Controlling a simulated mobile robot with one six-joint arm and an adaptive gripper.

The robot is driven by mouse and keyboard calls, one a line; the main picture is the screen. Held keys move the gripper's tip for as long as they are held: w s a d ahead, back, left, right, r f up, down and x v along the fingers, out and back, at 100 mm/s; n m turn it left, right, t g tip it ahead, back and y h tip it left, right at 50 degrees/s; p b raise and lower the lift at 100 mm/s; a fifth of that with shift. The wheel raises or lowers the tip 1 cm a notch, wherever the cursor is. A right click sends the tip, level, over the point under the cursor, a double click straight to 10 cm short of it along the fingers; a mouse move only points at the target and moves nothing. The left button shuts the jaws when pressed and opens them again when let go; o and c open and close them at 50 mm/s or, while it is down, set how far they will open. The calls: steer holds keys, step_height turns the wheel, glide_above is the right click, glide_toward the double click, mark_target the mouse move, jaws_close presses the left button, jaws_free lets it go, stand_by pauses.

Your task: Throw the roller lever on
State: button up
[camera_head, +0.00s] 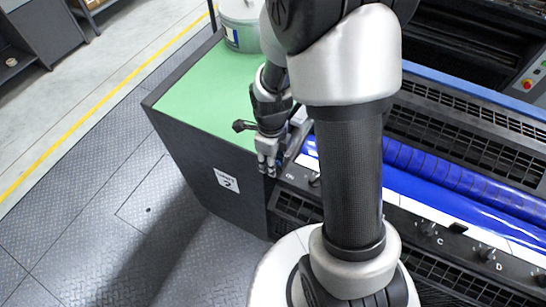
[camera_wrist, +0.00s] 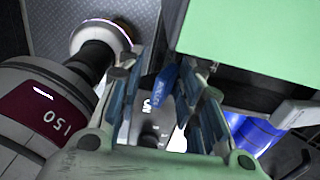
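My gripper (camera_head: 268,163) is low beside the left end of the press, next to the green-topped cabinet. In the wrist view, my gripper (camera_wrist: 165,72) is open, with its two blue-padded fingers spread apart. A blue grip (camera_wrist: 164,84), apparently the handle of the roller lever, shows between the fingers, with gaps to the pads. Below it is a dark plate (camera_wrist: 153,128) with white lettering too small to read surely. The lever is not clearly visible in the head view, where my gripper and arm cover that area. The blue roller (camera_head: 440,170) runs to the right.
The green cabinet top (camera_head: 205,95) is close beside my gripper; a grey-green bucket (camera_head: 240,28) stands on it. Small knobs, one by a letter D (camera_head: 487,253), line the press front. The patterned floor (camera_head: 95,190) at left is clear.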

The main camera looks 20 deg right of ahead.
steer(key=shift+s, duration=0.15)
steer(key=shift+r, duration=0.45)
step_height(320, 180, up, 11)
steer(key=shift+r, duration=0.1)
stand_by(0.6)
steer(key=s+a+r+n+t+b, duration=0.1)
steer(key=s+r+n, duration=0.2)
steer(key=n, duration=0.6)
steer(key=s+a+r+n+t+b, duration=0.1)
steer(key=s+a+r+n+t, duration=0.1)
steer(key=s+n, duration=0.4)
steer(key=s+a+r+n+t+b, duration=0.1)
steer(key=s+r+n, duration=0.3)
steer(key=n, duration=0.9)
steer(key=shift+s+a+r+t, duration=0.25)
steer(key=shift+s+r+t, duration=0.05)
steer(key=shift+s, duration=0.2)
